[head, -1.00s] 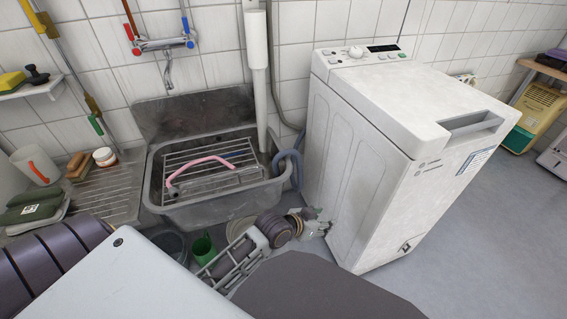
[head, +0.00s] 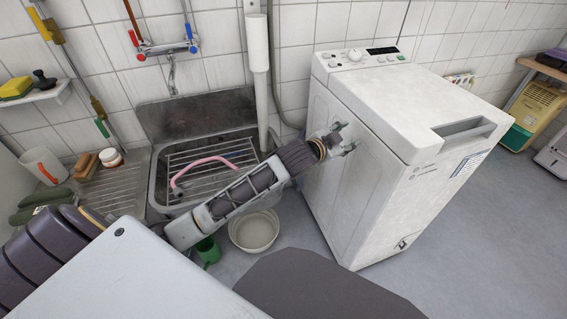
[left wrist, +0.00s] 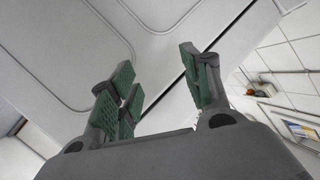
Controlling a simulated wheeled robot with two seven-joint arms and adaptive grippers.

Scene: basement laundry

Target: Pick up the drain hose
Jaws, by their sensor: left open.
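The blue-grey drain hose that hooked over the sink's right rim is now hidden behind my left arm. A thin grey hose (head: 274,70) still shows running down the wall behind that spot. My left gripper (head: 346,138) is open in front of the washing machine's left side, close to the panel; I cannot tell if it touches. In the left wrist view my left gripper (left wrist: 158,88) has its green-padded fingers spread with nothing between them, and the pale machine panel (left wrist: 75,45) fills most of the background. My right gripper is not in view.
The metal sink (head: 153,190) holds a wire rack (head: 222,171) with a pink hose (head: 190,165) on it. The white washing machine (head: 375,185) stands to the right. A pale basin (head: 254,232) and a green mug (head: 208,251) are on the floor.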

